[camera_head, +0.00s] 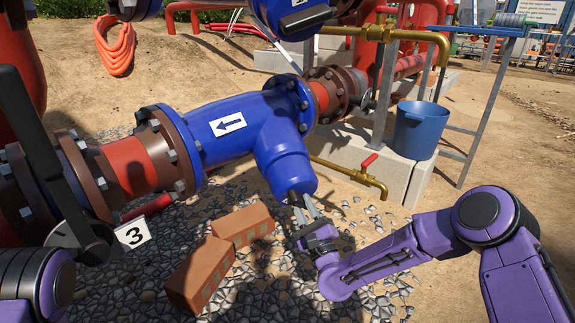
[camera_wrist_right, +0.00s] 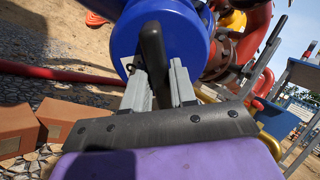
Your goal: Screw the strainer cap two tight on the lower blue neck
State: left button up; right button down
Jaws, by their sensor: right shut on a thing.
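The blue strainer body (camera_head: 190,140) with a white arrow label sits between rusty flanges. Its lower blue neck (camera_head: 280,150) slants down to the right. Cap two (camera_head: 295,184) is at the neck's lower end; in the right wrist view its round blue face (camera_wrist_right: 190,35) carries a black bar handle (camera_wrist_right: 151,55). My right gripper (camera_head: 302,202) reaches up from below, its grey fingers (camera_wrist_right: 160,88) shut on the bar. The cap's thread and any gap to the neck cannot be made out. Of my left arm only a link shows at lower left; its gripper is out of view.
Two bricks (camera_head: 202,272) (camera_head: 242,225) lie on gravel below the strainer. A brass tap (camera_head: 365,177) with a red handle and a blue bucket (camera_head: 419,130) on a concrete block are to the right. A black lever (camera_head: 45,150) and number 3 plate (camera_head: 133,234) stand left.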

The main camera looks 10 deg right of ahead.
jog(key=m, duration=0.4)
jog(key=shift+a, duration=0.25)
pick_arm(q)
jog(key=shift+f, duration=0.15)
pick_arm(e)
jog(key=m, duration=0.3)
pick_arm(q)
jog(key=shift+f+b, duration=0.2)
jog(key=shift+b, duration=0.25)
pick_arm(e)
jog(key=m, duration=0.3)
jog(key=shift+m, duration=0.3)
jog(key=shift+r+m, duration=0.1)
jog(key=shift+m, duration=0.3)
jog(key=c, duration=0.8)
grip_release()
jog(key=shift+o, duration=0.2)
jog(key=shift+d, duration=0.2)
